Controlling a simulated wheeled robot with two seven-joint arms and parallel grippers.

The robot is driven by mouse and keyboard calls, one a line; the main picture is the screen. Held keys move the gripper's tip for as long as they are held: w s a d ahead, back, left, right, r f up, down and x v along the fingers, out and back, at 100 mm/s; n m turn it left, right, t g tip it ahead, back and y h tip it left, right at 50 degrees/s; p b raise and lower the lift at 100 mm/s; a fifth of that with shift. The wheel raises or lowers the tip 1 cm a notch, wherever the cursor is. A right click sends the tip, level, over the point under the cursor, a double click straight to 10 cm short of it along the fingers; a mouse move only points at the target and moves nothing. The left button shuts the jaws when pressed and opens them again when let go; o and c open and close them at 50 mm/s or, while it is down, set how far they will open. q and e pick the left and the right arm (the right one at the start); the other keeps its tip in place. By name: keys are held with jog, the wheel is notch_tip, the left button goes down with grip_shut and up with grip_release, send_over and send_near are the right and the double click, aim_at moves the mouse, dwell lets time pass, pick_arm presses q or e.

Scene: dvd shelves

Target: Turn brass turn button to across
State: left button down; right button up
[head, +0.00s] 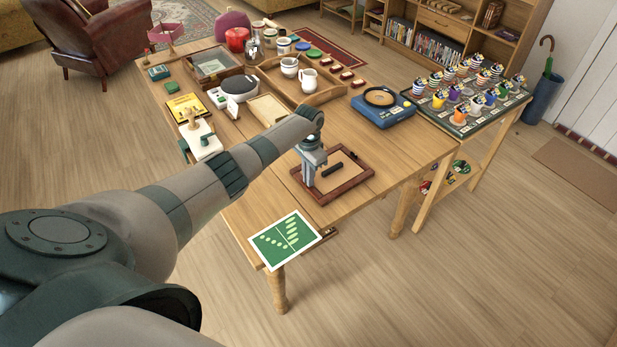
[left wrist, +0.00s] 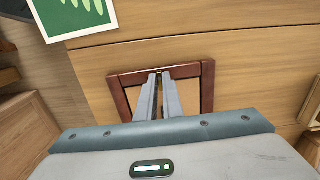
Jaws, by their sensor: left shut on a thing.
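A dark red-brown wooden frame (head: 350,188) with a tan back panel (head: 345,160) lies flat near the table's front edge. It also shows in the left wrist view (left wrist: 187,71). My left gripper (head: 310,184) points down at the frame's left side in the head view. In the left wrist view its two fingers (left wrist: 158,76) come close together at the middle of one frame side. They are shut on a tiny brass-coloured thing there, likely the brass turn button (left wrist: 159,71); the fingers hide most of it, so its angle cannot be told. My right gripper is not in view.
A black bar (head: 333,168) lies on the panel. A green-and-white card (head: 285,240) lies at the table's front corner. A blue device with a round top (head: 384,108) stands behind to the right. An open wooden tray (head: 325,96) holds white mugs. Bare table surrounds the frame's right side.

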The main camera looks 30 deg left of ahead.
pick_arm(q)
jog(key=c, duration=1.9)
grip_release()
jog(key=shift+r, duration=0.2)
notch_tip(320, 180, up, 17)
jog(key=b, duration=0.3)
